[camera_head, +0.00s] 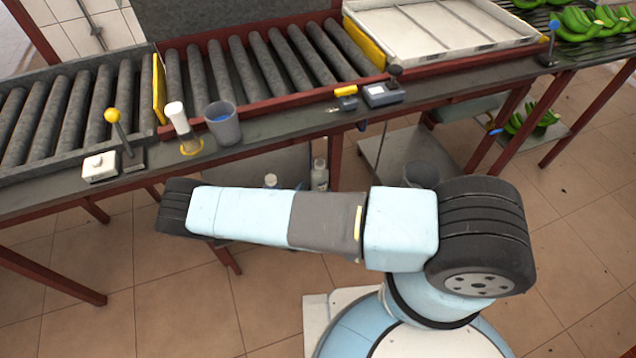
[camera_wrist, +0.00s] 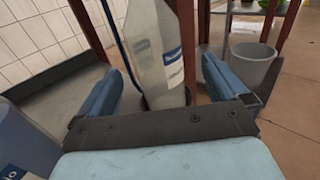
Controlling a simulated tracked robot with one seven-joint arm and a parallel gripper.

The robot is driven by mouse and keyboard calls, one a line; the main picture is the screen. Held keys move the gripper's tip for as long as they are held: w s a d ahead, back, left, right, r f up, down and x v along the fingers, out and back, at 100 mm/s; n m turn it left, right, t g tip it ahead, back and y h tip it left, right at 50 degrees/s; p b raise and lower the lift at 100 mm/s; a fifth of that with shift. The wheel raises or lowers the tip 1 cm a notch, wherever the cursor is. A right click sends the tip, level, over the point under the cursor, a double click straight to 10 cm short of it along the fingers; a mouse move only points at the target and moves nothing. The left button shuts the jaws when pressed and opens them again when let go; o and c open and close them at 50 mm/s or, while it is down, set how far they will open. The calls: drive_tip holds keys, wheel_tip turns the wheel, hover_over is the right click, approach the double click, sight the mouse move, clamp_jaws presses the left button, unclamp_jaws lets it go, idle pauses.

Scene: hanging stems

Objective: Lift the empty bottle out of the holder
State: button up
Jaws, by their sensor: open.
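A pale translucent bottle (camera_wrist: 152,45) with a blue-and-white label stands between the fingers of my gripper (camera_wrist: 160,78) in the wrist view. My gripper is open, with a gap at each side of the bottle. The bottle's foot sits in a dark ring-like holder (camera_wrist: 150,102), partly hidden behind my gripper. The bottle's top is out of the wrist view. A bluish labelled bottle (camera_wrist: 22,145) is cut off at the lower left. In the head view, a pale bottle (camera_head: 319,176) shows under the bench, partly behind my arm; my gripper is hidden there.
A grey bin (camera_wrist: 253,68) stands on the floor to the right, with red legs (camera_wrist: 281,30) near it. A roller bench (camera_head: 255,70) runs above. On its edge are a grey cup (camera_head: 222,124), a white-topped dispenser (camera_head: 178,118) and a yellow-knobbed lever (camera_head: 118,130).

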sight(316, 185)
drive_tip(key=shift+x, duration=2.35)
drive_tip(key=shift+w+a+r, duration=0.1)
drive_tip(key=shift+a+r, duration=0.05)
drive_tip(key=c, duration=1.1)
drive_tip(key=shift+r, duration=0.1)
